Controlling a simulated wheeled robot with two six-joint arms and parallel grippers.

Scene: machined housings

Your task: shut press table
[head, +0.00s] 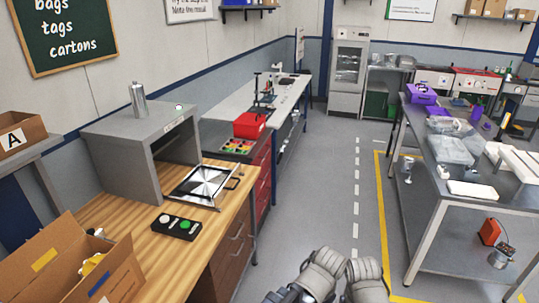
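The press is a grey box-shaped housing (126,165) with an open front on the wooden bench at the left. Its press table (203,184), a flat plate with a shiny black-and-white face, sticks out of the opening toward the right. A dark handle (234,183) is at the plate's outer edge. Only grey rounded parts of my arms show at the bottom centre, apart from the press.
A black box with a green and a white button (176,226) lies on the bench before the press. An open carton (80,265) is at the front left. A silver canister (138,99) stands on the press. The floor aisle (320,190) is clear.

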